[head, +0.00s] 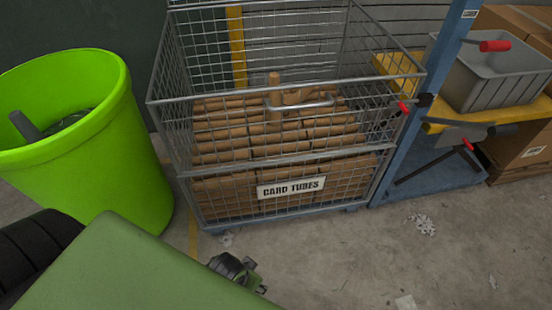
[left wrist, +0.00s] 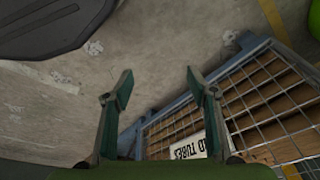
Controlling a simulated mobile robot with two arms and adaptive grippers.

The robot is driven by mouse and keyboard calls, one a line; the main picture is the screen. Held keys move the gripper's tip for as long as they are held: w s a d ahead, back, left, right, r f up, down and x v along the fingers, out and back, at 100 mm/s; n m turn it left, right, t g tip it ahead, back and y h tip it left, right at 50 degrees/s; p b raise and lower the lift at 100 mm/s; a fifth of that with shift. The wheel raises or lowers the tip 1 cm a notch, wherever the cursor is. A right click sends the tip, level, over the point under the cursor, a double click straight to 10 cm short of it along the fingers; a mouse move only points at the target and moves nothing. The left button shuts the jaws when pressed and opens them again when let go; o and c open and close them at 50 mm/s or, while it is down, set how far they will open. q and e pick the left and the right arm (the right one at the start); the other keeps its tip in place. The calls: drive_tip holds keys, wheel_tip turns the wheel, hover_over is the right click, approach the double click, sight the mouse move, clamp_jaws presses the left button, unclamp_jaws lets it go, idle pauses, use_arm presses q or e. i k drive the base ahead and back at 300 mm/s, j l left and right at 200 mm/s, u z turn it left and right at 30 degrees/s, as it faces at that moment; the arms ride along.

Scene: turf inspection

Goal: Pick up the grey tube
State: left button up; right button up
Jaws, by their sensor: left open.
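A grey tube-like piece (head: 25,126) sticks up, tilted, from inside the bright green bin (head: 140,150) at the left of the head view. Its lower part is hidden in the bin, and I cannot tell for sure that it is the grey tube. My left gripper is open and empty in the left wrist view (left wrist: 158,85), its two fingers well apart above the concrete floor. It is near the front of the wire cage (left wrist: 255,115), apart from the grey piece. In the head view my green arm hides most of it. My right gripper is not in view.
The wire cage holds many brown card tubes (head: 225,140) and bears a "CARD TUBES" sign (head: 291,187). To its right stands a blue-framed rack (head: 405,150) with a grey crate (head: 490,75) and red-handled tools. The floor (head: 350,260) in front is mostly clear, with scattered scraps.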

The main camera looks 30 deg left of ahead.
sight(31, 133)
drive_tip(key=u, duration=2.5)
